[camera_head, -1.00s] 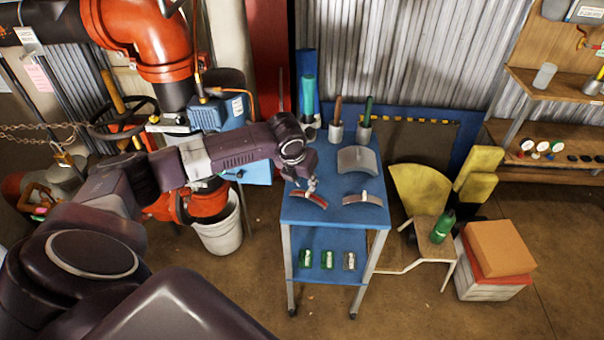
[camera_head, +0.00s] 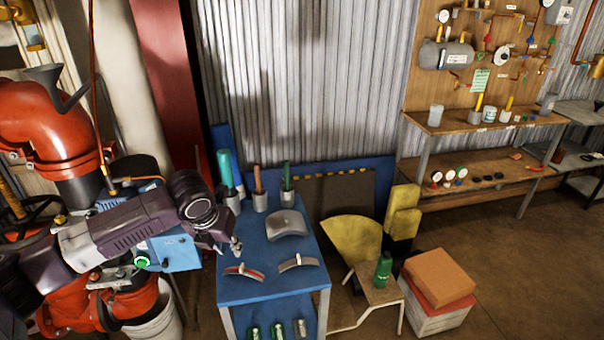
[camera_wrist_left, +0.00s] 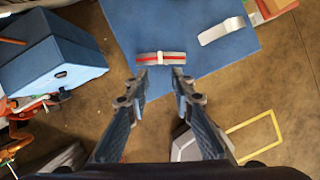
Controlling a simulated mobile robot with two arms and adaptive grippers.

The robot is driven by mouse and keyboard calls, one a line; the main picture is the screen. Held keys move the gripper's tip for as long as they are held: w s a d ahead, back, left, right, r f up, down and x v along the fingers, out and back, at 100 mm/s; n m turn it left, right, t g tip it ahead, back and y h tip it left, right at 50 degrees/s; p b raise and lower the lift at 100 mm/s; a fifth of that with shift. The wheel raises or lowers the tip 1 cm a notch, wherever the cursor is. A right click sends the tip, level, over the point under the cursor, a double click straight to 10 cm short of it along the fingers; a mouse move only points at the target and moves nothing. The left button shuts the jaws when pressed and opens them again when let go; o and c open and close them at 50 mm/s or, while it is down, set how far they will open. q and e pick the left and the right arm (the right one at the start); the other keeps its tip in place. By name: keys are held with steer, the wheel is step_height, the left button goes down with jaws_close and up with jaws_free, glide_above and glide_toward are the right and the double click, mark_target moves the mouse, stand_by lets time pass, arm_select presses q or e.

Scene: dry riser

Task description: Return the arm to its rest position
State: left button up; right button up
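My left arm (camera_head: 110,235) reaches in from the left over the edge of the blue cart (camera_head: 262,289). My left gripper (camera_head: 236,245) hangs at the cart's left side, above and behind a curved red-and-grey piece (camera_head: 243,271) lying on the cart top. In the left wrist view, the two fingers (camera_wrist_left: 160,80) are spread apart with nothing between them. The red-striped piece (camera_wrist_left: 160,58) lies beyond the fingertips there. My right gripper is in neither view.
A similar grey curved piece (camera_head: 298,262) and a larger grey curved plate (camera_head: 287,226) lie on the cart. Red pipework (camera_head: 50,130) and a blue box (camera_head: 172,249) stand close to my left arm. Stacked boxes (camera_head: 438,278) stand right. Floor farther right is clear.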

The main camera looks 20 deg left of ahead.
arm_select(q)
steer(key=s+d+f+n+h, duration=0.1)
steer(key=s+d+f+n, duration=0.1)
steer(key=d+f, duration=0.3)
steer(key=s+d+f+n, duration=0.2)
steer(key=s+d+n, duration=0.1)
steer(key=d, duration=0.3)
steer(key=s+d+f+n+h, duration=0.1)
steer(key=s+d+f+n, duration=0.1)
steer(key=s+d+n, duration=0.45)
steer(key=s+d+f+n+h, duration=0.1)
steer(key=s+d+f+n, duration=0.25)
steer(key=s+n, duration=0.5)
steer(key=s+a+n+y, duration=0.2)
steer(key=s+a+n, duration=0.2)
steer(key=s+n, duration=0.55)
step_height(320, 180, down, 29)
steer(key=s+n+g, duration=0.1)
steer(key=n+g, duration=0.1)
steer(key=n, duration=0.1)
steer(key=s+a+f, duration=0.1)
steer(key=s+f, duration=0.6)
steer(key=s, duration=0.1)
steer(key=s+a+f+g, duration=0.1)
steer(key=s+a+f, duration=0.1)
steer(key=s+f, duration=0.5)
steer(key=shift+s+a+m, duration=0.25)
steer(key=shift+s+m, duration=0.1)
steer(key=shift+s, duration=0.3)
steer(key=shift+f, duration=0.1)
